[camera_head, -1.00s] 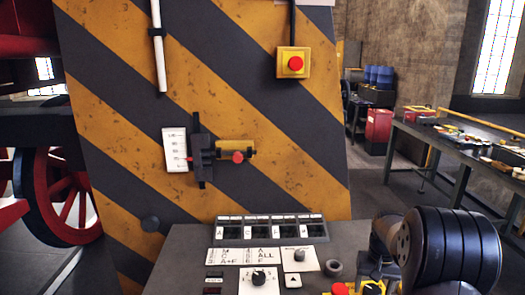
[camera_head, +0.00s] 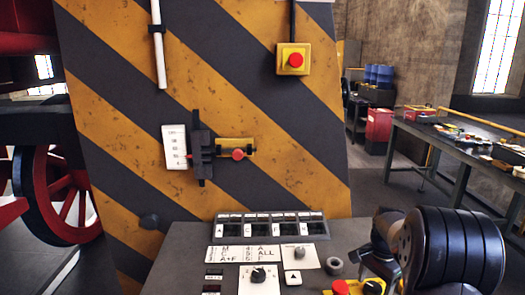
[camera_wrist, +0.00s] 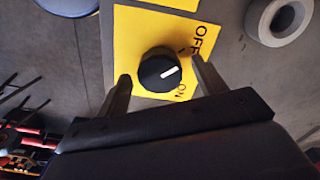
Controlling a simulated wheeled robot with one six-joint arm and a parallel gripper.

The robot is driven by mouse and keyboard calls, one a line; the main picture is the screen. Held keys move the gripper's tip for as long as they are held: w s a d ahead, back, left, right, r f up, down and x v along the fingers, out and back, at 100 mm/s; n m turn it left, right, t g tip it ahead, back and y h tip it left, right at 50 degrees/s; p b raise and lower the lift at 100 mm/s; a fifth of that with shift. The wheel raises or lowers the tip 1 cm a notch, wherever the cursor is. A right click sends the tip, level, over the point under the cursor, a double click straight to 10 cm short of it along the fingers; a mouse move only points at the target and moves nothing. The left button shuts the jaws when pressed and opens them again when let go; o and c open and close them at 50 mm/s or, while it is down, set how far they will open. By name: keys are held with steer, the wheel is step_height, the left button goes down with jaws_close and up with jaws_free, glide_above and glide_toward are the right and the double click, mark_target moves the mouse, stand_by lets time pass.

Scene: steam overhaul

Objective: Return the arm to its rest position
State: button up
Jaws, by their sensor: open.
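My gripper (camera_wrist: 160,90) is open in the wrist view, its two fingers apart on either side of a black rotary knob (camera_wrist: 158,70). The knob has a white pointer line and sits on a yellow plate (camera_wrist: 135,35) marked OFF and ON. The pointer is turned between the two labels; I cannot tell whether the fingers touch the knob. In the head view my black arm (camera_head: 450,248) is at the lower right over the grey console (camera_head: 190,262), and the fingertips are not clear there.
A striped panel (camera_head: 110,130) stands behind the console, with a red emergency button (camera_head: 296,60) and a slider lever (camera_head: 238,154). A grey ring (camera_head: 334,266) lies on the console; it also shows in the wrist view (camera_wrist: 255,20). A workbench (camera_head: 455,150) stands at the right.

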steer(key=m, duration=0.3)
steer(key=shift+m+b, duration=0.35)
steer(key=shift+m, duration=0.05)
steer(key=m+b, duration=0.1)
steer(key=m, duration=0.2)
steer(key=shift+m, duration=0.3)
steer(key=shift+r, duration=0.95)
steer(key=shift+r, duration=0.1)
